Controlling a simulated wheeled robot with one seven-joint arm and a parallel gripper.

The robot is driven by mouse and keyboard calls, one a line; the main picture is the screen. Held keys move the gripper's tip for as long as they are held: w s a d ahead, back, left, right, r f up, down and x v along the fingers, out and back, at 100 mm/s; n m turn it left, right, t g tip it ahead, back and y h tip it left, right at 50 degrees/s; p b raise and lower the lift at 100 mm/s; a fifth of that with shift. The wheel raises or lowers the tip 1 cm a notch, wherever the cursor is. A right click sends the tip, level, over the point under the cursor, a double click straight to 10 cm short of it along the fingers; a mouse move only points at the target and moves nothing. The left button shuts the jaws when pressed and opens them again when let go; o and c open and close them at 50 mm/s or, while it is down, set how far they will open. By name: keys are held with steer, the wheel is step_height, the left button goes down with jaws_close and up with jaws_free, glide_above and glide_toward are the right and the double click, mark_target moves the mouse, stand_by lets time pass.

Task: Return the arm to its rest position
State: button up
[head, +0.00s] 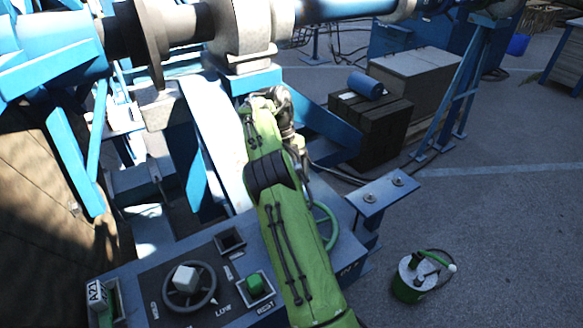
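My green arm (282,225) reaches up from the bottom middle across the control panel. Grey joint parts (286,110) show at its far end and bend down along its right side. My gripper cannot be made out; it seems hidden behind the arm, so its fingers and anything in them do not show.
A green-and-white can (415,277) stands on open floor.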

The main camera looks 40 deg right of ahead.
steer(key=shift+w+r, duration=0.2)
steer(key=shift+r, duration=0.2)
steer(key=s+a+r+n+t+h+b, duration=0.1)
steer(key=s+a+r+n+t+b, duration=0.55)
steer(key=n, duration=1.05)
steer(key=s+a+f+n+t+b, duration=0.1)
steer(key=s+a+f+n, duration=0.2)
steer(key=s+a+n, duration=0.4)
steer(key=s+a+f+n+t+b, duration=0.1)
steer(key=s+a+f+n+t, duration=0.1)
steer(key=s+a+n, duration=0.5)
steer(key=s+f+n, duration=0.1)
steer(key=s+n, duration=0.4)
steer(key=shift+n+y+b, duration=0.3)
steer(key=shift+n, duration=0.1)
steer(key=shift+s+a+t, duration=0.1)
steer(key=shift+t, duration=0.15)
